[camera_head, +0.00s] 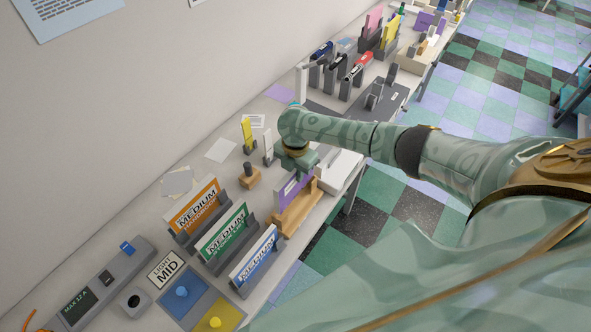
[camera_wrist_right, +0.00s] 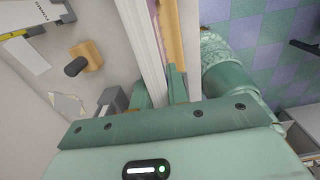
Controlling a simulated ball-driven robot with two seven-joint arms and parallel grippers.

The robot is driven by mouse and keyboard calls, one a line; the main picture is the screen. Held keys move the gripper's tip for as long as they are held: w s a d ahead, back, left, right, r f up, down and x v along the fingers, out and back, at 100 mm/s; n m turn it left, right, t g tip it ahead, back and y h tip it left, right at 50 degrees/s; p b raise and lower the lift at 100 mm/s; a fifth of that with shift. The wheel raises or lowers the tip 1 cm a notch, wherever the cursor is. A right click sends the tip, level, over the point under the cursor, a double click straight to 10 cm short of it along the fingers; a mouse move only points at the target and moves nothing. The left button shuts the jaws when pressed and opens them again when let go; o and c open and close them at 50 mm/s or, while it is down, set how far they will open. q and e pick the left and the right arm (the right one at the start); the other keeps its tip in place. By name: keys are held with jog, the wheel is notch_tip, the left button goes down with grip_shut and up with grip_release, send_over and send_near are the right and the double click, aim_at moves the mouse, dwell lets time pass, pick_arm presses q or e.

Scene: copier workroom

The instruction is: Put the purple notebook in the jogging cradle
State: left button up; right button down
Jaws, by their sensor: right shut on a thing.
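The purple notebook (camera_head: 291,190) stands upright on edge in the head view, at the table's front edge. My right gripper (camera_head: 297,162) is shut on its upper part from above. In the wrist view the right gripper's green fingers (camera_wrist_right: 163,92) lie on either side of a thin pale edge. The wooden jogging cradle (camera_head: 298,212) is directly below and beside the notebook. The notebook's lower edge is at the cradle; I cannot tell whether it rests on the cradle's floor. My left gripper is not in view.
Orange (camera_head: 193,205), green (camera_head: 222,232) and blue (camera_head: 254,254) "MEDIUM" signs stand in grey holders nearby. A wooden block with a dark knob (camera_head: 249,178) is left of the cradle. A white tray (camera_head: 338,168) lies right of the gripper. Upright files stand farther back.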

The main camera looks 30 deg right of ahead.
aim_at(296, 188)
jog(key=shift+p, duration=0.6)
dwell(1.5)
jog(key=shift+f+b, duration=3.25)
jog(key=shift+f, duration=0.75)
jog(key=c, duration=1.3)
grip_release()
notch_tip(296, 188, up, 16)
jog(key=p, duration=0.4)
jog(key=shift+r, duration=0.15)
